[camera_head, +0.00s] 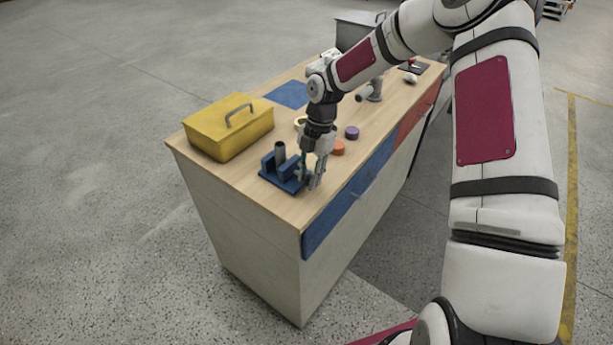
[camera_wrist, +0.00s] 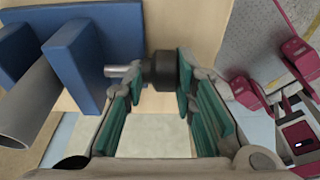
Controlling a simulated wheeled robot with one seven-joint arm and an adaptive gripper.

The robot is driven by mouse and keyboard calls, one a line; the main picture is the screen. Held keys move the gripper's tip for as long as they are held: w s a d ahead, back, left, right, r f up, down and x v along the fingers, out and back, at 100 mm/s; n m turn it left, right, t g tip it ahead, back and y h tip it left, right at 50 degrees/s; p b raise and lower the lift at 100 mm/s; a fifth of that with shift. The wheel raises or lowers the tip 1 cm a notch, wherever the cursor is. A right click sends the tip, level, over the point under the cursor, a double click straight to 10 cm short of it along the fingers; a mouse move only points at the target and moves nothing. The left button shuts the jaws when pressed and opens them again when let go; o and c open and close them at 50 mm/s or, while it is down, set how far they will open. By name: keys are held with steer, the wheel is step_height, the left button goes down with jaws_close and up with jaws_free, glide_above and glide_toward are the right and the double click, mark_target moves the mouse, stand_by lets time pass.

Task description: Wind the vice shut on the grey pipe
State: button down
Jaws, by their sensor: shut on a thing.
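The blue vice (camera_head: 284,180) sits near the front corner of the workbench, with the grey pipe (camera_head: 280,151) standing between its jaws. In the wrist view the grey pipe (camera_wrist: 28,104) lies between the two blue jaws; the near jaw (camera_wrist: 78,66) is on the right of it. I cannot tell whether both jaws touch the pipe. A short metal screw leads from the near jaw to a black round knob (camera_wrist: 162,70). My gripper (camera_head: 314,182) is at the vice's right side, its green-padded fingers (camera_wrist: 161,82) shut on that knob. The head view hides the knob behind the fingers.
A yellow toolbox (camera_head: 229,128) stands left of the vice on the wooden workbench (camera_head: 257,192). An orange disc (camera_head: 337,148) and a purple disc (camera_head: 352,132) lie behind my gripper. A blue mat (camera_head: 290,94) lies farther back. The floor left of the bench is clear.

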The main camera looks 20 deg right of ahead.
steer(key=g+y+b, duration=0.1)
steer(key=d+y+b, duration=0.1)
steer(key=shift+f+g+b, duration=0.35)
steer(key=shift+g+b, duration=0.05)
steer(key=shift+s+d+g+y+b, duration=0.1)
steer(key=shift+s+g+y+b, duration=0.05)
steer(key=shift+g+y+b, duration=0.7)
steer(key=shift+y, duration=0.25)
steer(key=shift+r, duration=0.1)
steer(key=c, duration=1.5)
jaws_free()
steer(key=shift+r, duration=0.15)
